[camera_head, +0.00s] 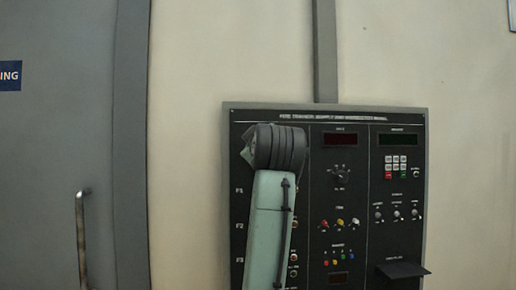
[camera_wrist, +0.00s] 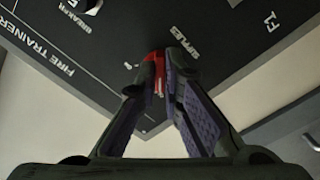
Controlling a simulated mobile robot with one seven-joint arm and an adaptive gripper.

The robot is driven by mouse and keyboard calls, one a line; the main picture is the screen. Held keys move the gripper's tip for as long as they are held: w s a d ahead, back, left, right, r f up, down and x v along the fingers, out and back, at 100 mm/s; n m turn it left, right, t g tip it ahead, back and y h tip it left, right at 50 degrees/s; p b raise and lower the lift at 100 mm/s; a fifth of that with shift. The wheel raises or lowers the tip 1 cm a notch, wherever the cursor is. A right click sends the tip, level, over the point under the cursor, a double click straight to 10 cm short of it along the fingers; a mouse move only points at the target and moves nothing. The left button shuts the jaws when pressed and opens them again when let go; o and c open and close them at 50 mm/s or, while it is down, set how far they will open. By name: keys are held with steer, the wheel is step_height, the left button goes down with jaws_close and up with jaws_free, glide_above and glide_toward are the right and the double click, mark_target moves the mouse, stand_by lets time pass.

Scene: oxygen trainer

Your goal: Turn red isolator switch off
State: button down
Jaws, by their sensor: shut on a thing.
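The red isolator switch (camera_wrist: 157,72) shows in the wrist view, between the fingertips of my gripper (camera_wrist: 165,62). It sits on the dark control panel next to the label that reads like "SUPPLIES". My gripper's fingers are closed on it, one on each side, and they hide most of it. Its exact turn position cannot be told. In the head view my arm covers the upper left of the control panel (camera_head: 355,215), so the switch and my fingers are hidden there.
A shelf-like dark flap (camera_head: 403,270) juts from the panel's lower right. Knobs, coloured buttons and a keypad (camera_head: 396,167) fill the right side. A grey door with a metal handle (camera_head: 82,235) stands at the left. The wall above the panel carries a vertical grey conduit (camera_head: 326,50).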

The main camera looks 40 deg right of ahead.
steer(key=c, duration=1.7)
jaws_free()
steer(key=shift+a, duration=0.1)
steer(key=v, duration=1.2)
steer(key=shift+s, duration=0.1)
